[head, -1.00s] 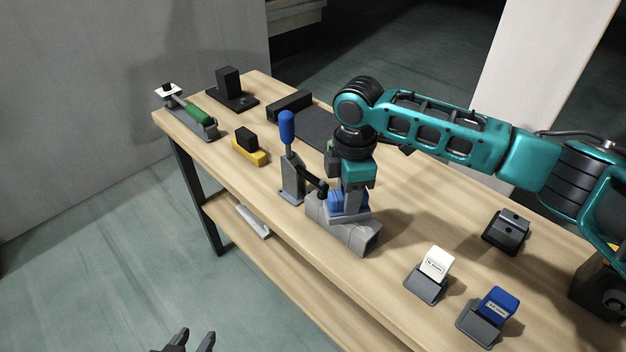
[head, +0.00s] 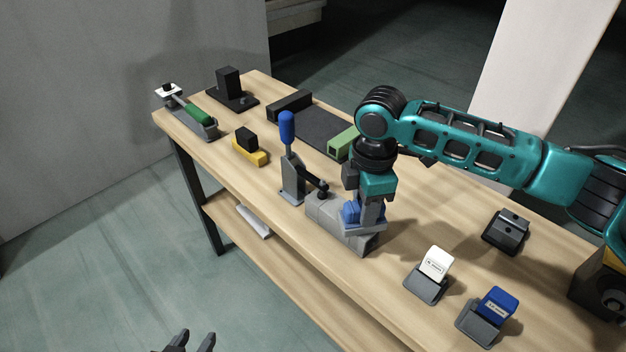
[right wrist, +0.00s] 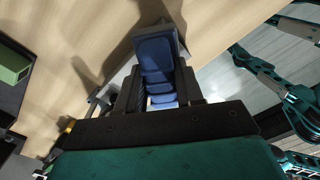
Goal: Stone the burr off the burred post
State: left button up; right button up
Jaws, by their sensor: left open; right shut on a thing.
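My right gripper (head: 366,212) is shut on a blue-bodied tool (head: 350,213) with a grey plate at its lower end. It holds this tool down at the right part of a long grey block (head: 322,210) on the bench. The tool also fills the middle of the right wrist view (right wrist: 157,62). I cannot tell whether its plate touches the grey block, nor see a burr. A toggle clamp (head: 292,175) with a blue handle stands at the block's left end. A green bar (head: 342,143) lies on a dark mat. My left gripper (head: 190,343) is open and empty, low in front of the bench.
White (head: 437,262) and blue (head: 498,301) labelled blocks sit in dark holders at the front right. A black block (head: 506,232) stands behind them. At the left are a green-handled tool (head: 196,113), a yellow-based block (head: 250,152) and a black stand (head: 229,86).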

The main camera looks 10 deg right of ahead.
jog(key=shift+s+d, duration=0.6)
jog(key=shift+s, duration=0.2)
jog(key=shift+s+d, duration=0.6)
jog(key=shift+s, duration=0.15)
jog(key=shift+w+a, duration=0.6)
jog(key=shift+w, duration=0.2)
jog(key=shift+w+a, duration=0.6)
jog(key=shift+w, duration=0.15)
jog(key=shift+w+a, duration=0.6)
jog(key=shift+w, duration=0.2)
jog(key=shift+w+a, duration=0.6)
jog(key=shift+w, duration=0.15)
notch_tip(320, 180, up, 7)
